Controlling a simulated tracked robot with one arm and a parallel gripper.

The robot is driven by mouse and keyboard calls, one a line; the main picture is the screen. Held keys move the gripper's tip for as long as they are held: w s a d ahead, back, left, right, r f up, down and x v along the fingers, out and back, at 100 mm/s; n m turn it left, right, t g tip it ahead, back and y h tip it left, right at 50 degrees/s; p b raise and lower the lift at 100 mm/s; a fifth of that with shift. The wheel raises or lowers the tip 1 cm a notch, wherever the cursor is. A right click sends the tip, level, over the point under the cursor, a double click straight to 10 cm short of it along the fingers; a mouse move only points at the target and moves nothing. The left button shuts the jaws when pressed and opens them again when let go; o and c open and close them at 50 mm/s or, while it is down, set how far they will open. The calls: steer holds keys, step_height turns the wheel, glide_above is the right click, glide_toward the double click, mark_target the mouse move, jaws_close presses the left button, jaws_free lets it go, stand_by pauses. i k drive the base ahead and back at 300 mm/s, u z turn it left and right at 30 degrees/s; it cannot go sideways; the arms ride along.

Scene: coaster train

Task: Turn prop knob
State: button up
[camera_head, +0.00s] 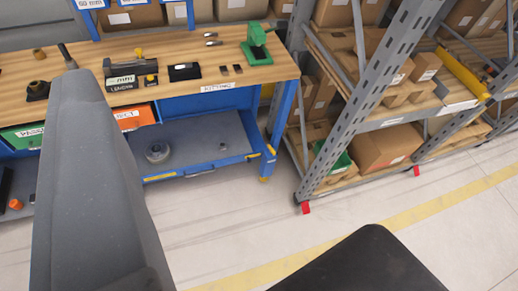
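No thing here is clearly marked as the prop knob. At the left end of the wooden workbench (215,62), a small black base with a brownish round top (37,88) looks knob-like. A small brown round piece (38,54) lies behind it. An orange knob-like piece (15,204) shows low at the left edge. A large grey part of mine covers the left side and hides some of the bench front. A dark part of mine fills the bottom right. I cannot tell whether these are gripper fingers. No held object shows.
A green press-like tool (257,46) stands on the bench's right end. A labelled black device (122,77) sits nearer. An open blue drawer (215,152) juts out with a round metal part (157,151) inside. A metal rack (345,125) stands right. The floor in front is clear.

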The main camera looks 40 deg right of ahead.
mark_target(271, 151)
steer(key=u, duration=0.1)
steer(key=i, duration=1.05)
steer(key=z, duration=1.15)
